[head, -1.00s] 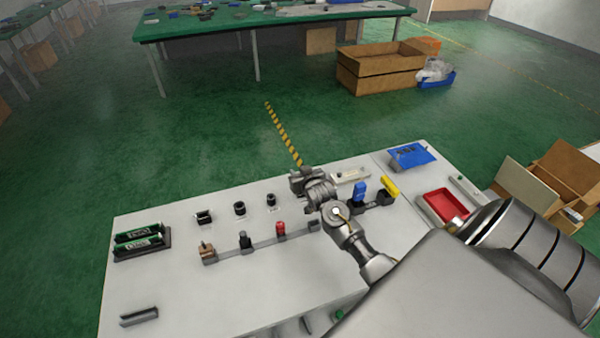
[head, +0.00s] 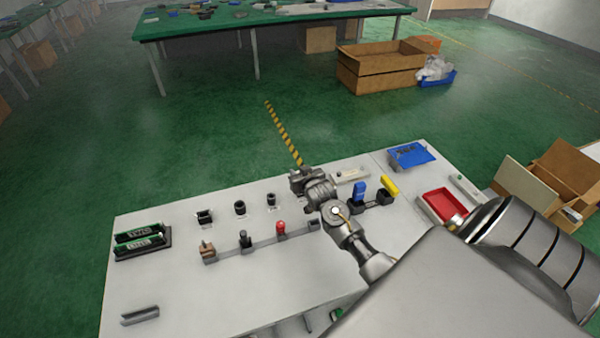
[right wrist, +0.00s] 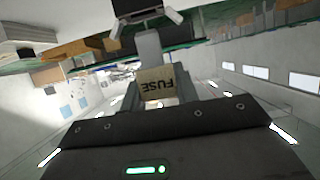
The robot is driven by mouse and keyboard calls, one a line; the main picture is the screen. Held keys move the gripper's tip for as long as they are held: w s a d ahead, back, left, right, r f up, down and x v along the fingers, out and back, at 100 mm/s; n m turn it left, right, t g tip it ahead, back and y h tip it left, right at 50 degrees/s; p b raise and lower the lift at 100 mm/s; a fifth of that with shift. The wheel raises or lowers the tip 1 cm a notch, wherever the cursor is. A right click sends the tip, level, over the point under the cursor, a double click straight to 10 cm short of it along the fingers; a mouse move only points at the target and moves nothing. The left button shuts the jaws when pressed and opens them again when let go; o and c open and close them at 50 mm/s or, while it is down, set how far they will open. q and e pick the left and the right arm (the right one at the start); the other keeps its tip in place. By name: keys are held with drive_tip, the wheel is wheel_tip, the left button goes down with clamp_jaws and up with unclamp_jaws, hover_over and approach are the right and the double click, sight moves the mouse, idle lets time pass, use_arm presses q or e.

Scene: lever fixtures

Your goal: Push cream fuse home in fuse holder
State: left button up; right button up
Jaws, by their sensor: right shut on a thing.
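My right gripper (head: 300,181) is over the back middle part of the light panel in the head view. In the right wrist view, a cream-tan block marked FUSE (right wrist: 156,84) sits between the fingers of my right gripper, which is shut on it. Its lettering is upside down there. A grey block (right wrist: 150,45) and a dark part (right wrist: 140,8) show beyond the fuse. I cannot tell how deep the fuse sits in a holder. The gripper hides the fuse and the holder in the head view. My left gripper is out of view.
The panel (head: 170,285) carries a brown lever (head: 207,250), a black lever (head: 245,240), a red lever (head: 281,229), a blue lever (head: 359,192) and a yellow one (head: 389,186). A light fixture (head: 350,175) stands right of the gripper. A red tray (head: 440,205) is farther right.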

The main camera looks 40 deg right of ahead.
drive_tip(key=shift+r+p, duration=0.1)
drive_tip(key=shift+p, duration=0.2)
drive_tip(key=shift+f+b, duration=1.35)
drive_tip(key=shift+f, duration=0.9)
drive_tip(key=o, duration=1)
drive_tip(key=shift+o, duration=0.2)
drive_tip(key=shift+r, duration=0.5)
drive_tip(key=s+a+r+b, duration=0.1)
drive_tip(key=s+a+r, duration=0.7)
drive_tip(key=s+r, duration=0.3)
drive_tip(key=shift+s+a+r+b, duration=0.15)
drive_tip(key=shift+a+r+b, duration=0.15)
drive_tip(key=shift+r, duration=0.2)
drive_tip(key=shift+d, duration=0.1)
